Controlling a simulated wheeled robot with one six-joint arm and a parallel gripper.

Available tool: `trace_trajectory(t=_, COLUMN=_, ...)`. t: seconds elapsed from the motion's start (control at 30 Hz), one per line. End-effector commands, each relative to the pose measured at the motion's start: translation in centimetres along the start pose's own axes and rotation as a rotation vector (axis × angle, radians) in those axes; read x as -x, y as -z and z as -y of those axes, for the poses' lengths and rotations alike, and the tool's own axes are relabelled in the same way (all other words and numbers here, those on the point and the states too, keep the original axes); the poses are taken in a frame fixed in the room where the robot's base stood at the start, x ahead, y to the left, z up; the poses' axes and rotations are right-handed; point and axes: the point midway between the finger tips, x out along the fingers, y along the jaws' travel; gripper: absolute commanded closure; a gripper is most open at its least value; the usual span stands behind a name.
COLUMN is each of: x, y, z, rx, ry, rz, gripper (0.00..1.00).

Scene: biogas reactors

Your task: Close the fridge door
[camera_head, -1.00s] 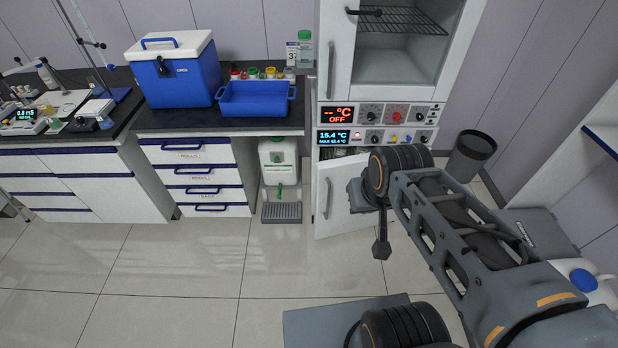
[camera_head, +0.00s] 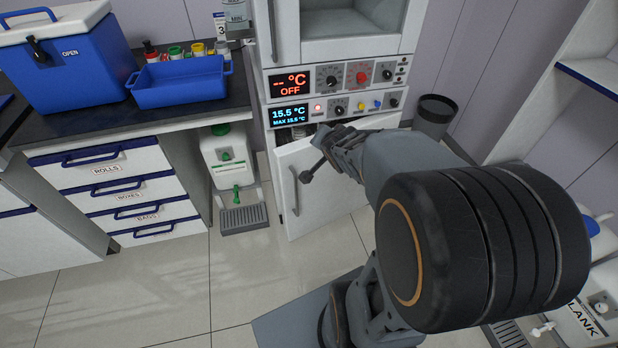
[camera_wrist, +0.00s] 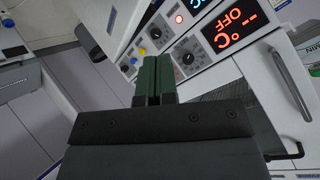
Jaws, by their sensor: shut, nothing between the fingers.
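The fridge is the lower white unit with the lit 15.5 °C panel (camera_head: 288,116). Its white door (camera_head: 335,185) stands ajar below the panel, with a grey handle at its left side. A dark gap with some contents shows above the door's top edge. My gripper (camera_head: 323,138) is by the top of the door, in front of the gap; I cannot tell whether it touches the door. In the wrist view my gripper's green fingers (camera_wrist: 152,62) are together and empty, and point toward the control panels. My arm hides the door's right part.
Above is another unit with an OFF panel (camera_head: 291,83) and a visible interior. A drawer cabinet (camera_head: 118,190) and a white canister (camera_head: 229,158) stand to the left. A dark bin (camera_head: 434,115) stands right. Floor in front of the drawers is clear.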

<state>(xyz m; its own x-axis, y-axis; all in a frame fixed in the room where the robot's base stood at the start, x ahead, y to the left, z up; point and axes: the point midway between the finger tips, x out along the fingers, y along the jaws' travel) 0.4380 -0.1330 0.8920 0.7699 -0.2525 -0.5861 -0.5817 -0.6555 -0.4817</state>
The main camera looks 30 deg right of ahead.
Motion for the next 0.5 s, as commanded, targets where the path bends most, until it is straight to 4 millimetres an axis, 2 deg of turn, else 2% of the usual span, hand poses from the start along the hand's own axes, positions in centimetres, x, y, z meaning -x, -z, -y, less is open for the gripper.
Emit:
trace_trajectory(t=0.03, x=-3.8, y=-2.2, z=-2.7, rx=-0.089, ry=0.037, rz=-0.017, gripper=1.0)
trace_trajectory(t=0.1, x=-6.4, y=-3.3, z=-4.2, rx=-0.212, ry=0.112, rz=-0.028, gripper=1.0)
trace_trajectory(t=0.2, x=-9.4, y=-4.9, z=-6.0, rx=-0.373, ry=0.212, rz=-0.01, gripper=1.0)
trace_trajectory(t=0.33, x=-11.9, y=-6.8, z=-7.7, rx=-0.545, ry=0.318, rz=0.044, gripper=1.0)
trace_trajectory(t=0.5, x=-13.5, y=-8.4, z=-9.0, rx=-0.69, ry=0.403, rz=0.112, gripper=1.0)
